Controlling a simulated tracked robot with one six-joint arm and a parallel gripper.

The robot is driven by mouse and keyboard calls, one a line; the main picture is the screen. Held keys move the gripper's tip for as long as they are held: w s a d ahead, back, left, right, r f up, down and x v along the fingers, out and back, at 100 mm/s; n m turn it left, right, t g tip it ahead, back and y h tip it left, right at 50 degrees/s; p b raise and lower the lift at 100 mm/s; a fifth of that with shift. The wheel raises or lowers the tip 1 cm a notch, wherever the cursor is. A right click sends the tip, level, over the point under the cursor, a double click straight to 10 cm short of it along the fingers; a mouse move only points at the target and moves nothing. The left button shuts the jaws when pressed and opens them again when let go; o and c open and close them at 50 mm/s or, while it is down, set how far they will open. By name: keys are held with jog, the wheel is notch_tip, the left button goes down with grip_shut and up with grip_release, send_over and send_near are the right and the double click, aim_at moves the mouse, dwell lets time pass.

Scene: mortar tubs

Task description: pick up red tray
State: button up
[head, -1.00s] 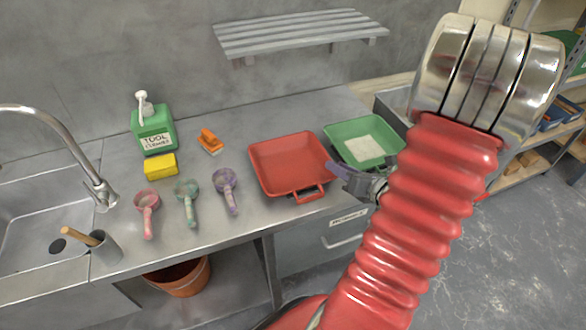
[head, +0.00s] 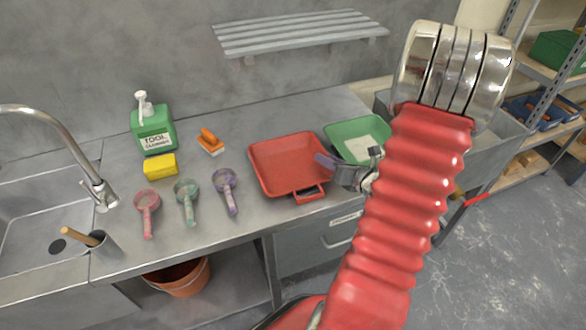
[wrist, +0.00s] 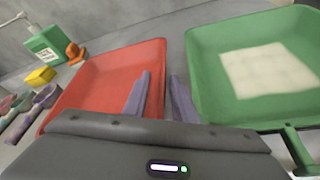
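The red tray (head: 283,160) lies flat on the steel counter, with a handle on its near edge; it looks empty. In the wrist view the red tray (wrist: 115,72) fills the left middle. My gripper (head: 322,163) is at the tray's right side in the head view. The left finger overlaps the red tray's right part, and the right finger lies over the gap beside the green tray. Whether a finger touches the tray, I cannot tell.
Left are three scoops, a yellow sponge (head: 160,165), an orange brush (head: 210,142) and a green cleaner bottle (head: 153,130). A slatted shelf (head: 300,34) hangs above.

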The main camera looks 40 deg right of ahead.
jog(key=shift+w+f, duration=0.2)
jog(key=shift+w, duration=0.25)
grip_shut()
dwell(0.3)
